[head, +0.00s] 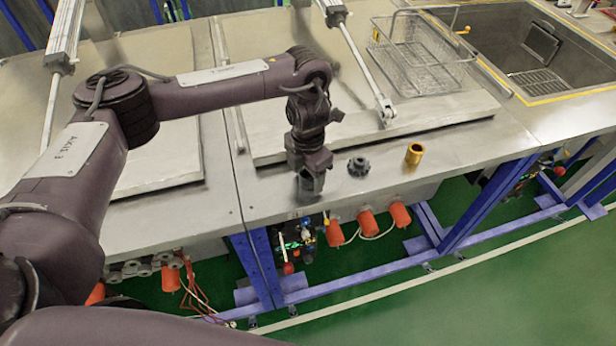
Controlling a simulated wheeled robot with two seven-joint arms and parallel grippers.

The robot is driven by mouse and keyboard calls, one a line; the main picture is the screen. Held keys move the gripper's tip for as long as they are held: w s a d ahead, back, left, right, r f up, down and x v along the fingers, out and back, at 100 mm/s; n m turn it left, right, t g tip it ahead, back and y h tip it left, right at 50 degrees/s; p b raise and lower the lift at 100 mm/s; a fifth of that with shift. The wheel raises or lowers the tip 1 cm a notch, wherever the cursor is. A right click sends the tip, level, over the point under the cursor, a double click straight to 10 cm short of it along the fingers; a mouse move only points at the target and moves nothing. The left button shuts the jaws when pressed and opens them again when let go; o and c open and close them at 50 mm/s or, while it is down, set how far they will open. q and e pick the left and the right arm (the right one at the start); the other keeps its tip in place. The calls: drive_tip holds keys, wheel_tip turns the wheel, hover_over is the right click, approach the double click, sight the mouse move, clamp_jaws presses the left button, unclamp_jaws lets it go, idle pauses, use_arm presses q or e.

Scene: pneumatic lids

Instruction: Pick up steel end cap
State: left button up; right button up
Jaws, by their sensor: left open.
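My left gripper (309,187) points down over the front edge strip of the steel worktop, left of a dark gear-like part (358,166). It is open. A greyish shape shows between and behind its fingers, but I cannot tell whether this is the steel end cap or part of the gripper. No steel end cap shows clearly elsewhere on the worktop, so it may be hidden by the gripper. My right gripper is not in view.
A brass cylinder (414,154) stands upright right of the gear-like part. Behind them lies a flat lid (455,110) with a pneumatic rod and a wire basket (425,60) on it. A sink (520,45) is at the far right. The front strip further right is clear.

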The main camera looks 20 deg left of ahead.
use_arm(q)
drive_tip(key=shift+c, duration=0.3)
drive_tip(key=c, duration=1.2)
